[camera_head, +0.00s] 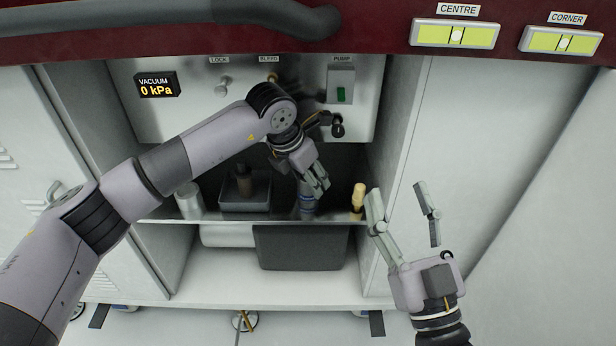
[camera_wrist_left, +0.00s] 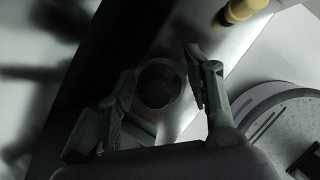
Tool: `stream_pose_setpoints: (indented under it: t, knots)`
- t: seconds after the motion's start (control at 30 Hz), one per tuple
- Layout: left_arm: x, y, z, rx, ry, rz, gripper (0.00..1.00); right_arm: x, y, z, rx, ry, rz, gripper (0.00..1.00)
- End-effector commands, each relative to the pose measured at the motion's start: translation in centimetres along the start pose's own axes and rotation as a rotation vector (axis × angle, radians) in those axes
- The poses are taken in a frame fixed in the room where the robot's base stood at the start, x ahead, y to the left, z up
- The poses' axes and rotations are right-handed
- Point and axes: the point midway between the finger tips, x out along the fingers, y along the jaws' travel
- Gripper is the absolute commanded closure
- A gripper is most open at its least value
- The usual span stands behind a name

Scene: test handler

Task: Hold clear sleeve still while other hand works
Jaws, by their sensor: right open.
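A pale upright cylinder with a blue band (camera_head: 306,208), perhaps the clear sleeve, stands on the cabinet shelf below my left gripper (camera_head: 318,184). In the left wrist view, its round open top (camera_wrist_left: 158,84) lies between the spread fingers of my left gripper (camera_wrist_left: 162,85). I cannot tell whether both fingers touch it. Another pale cylinder (camera_head: 188,202) stands at the shelf's left end. My right gripper (camera_head: 405,208) is open and empty in front of the cabinet's right side.
A dark tray with a brown piece (camera_head: 243,198) stands on the shelf (camera_head: 275,222). A yellow-handled object (camera_head: 358,198) stands at the shelf's right and shows in the wrist view (camera_wrist_left: 240,10). A dark bin (camera_head: 300,248) is below. A panel with a vacuum display (camera_head: 156,85) is behind.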

Motion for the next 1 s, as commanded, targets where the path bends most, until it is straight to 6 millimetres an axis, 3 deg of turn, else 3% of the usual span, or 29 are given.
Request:
stream_pose_setpoints:
  t: [0.5,0.53,0.77,1.0]
  knots:
    - [-0.01,0.01,-0.02,0.0,0.0,0.0,0.9,0.0,-0.01,0.05,0.001,-0.001,0.0,0.46]
    - [-0.01,0.02,-0.02,0.0,0.0,0.0,0.61,0.0,-0.01,0.05,0.0,-0.002,0.0,0.46]
    - [-0.01,0.01,-0.01,0.0,0.0,0.0,0.46,0.0,0.0,0.06,0.0,-0.002,0.0,0.46]
    - [-0.02,0.01,-0.01,0.0,0.0,0.0,0.46,0.0,0.01,0.05,0.0,-0.002,0.001,0.46]
